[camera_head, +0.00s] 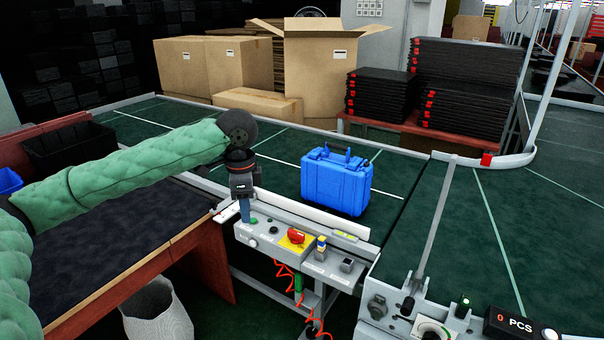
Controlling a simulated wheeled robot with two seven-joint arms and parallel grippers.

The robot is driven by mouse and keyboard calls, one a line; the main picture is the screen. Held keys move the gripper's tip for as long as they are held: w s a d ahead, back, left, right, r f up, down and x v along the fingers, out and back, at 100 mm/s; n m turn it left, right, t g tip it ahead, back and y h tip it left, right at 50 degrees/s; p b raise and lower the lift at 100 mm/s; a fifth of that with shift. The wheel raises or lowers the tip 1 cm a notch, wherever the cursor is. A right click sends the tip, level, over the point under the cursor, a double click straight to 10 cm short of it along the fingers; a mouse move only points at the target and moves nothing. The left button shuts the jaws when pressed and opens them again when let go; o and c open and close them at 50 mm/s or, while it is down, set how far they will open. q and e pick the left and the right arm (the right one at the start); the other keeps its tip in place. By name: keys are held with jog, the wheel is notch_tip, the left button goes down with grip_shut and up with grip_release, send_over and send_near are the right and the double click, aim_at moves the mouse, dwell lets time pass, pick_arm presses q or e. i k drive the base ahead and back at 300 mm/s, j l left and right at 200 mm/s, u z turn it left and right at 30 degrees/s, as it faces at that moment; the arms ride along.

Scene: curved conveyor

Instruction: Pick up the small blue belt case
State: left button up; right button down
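The small blue belt case (350,190) stands upright on the dark green conveyor belt (280,150), near its front rail. A dark handle shows on its top. My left arm comes in from the left in a green padded sleeve. My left gripper (245,211) points down to the left of the case, apart from it, in front of the belt by the control panel. Its fingers are small and seen edge-on, so whether they are open or shut is unclear. My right gripper is not in view.
A control panel (268,240) with a red button sits along the belt's front edge. Cardboard boxes (325,75) and stacks of black trays (465,75) stand behind the belt. A dark-topped table (120,240) is at the left. The belt around the case is clear.

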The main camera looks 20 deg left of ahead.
aim_at(342, 184)
jog(key=i+j+z, duration=0.25)
jog(key=i+j, duration=0.55)
jog(key=i+j+z, duration=0.15)
jog(key=j+z, duration=0.25)
jog(key=j, duration=0.15)
jog(key=j+z, duration=0.35)
jog(key=j, duration=0.25)
jog(key=j+z, duration=0.4)
jog(key=j, duration=0.25)
